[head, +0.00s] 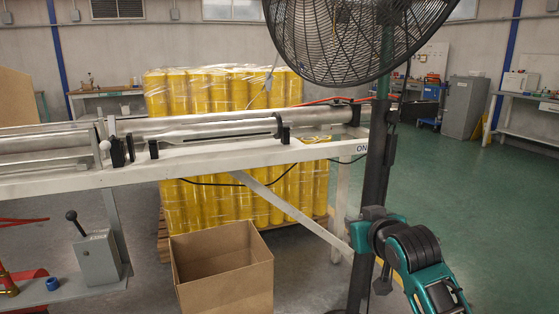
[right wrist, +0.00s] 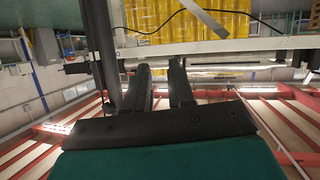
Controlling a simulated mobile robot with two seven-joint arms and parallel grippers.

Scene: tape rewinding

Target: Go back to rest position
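My right arm, teal and black, comes into the head view at the lower right, in front of the fan's dark post. Its fingers cannot be made out clearly there. In the right wrist view, my right gripper (right wrist: 162,78) shows two black fingers with a gap between them and nothing held. The view is upside down, with the machine frame and yellow rolls at the top. My left gripper is not in the head view. The tape rewinding machine (head: 220,155), a white frame with metal shafts, stands ahead and to the left, apart from my right arm.
An open, empty cardboard box (head: 228,285) stands on the floor below the machine. A grey lever box (head: 98,258) and a blue ring (head: 52,283) are at the lower left. Wrapped yellow rolls (head: 225,92) stand behind. A large fan (head: 345,35) rises close ahead. Green floor at right is clear.

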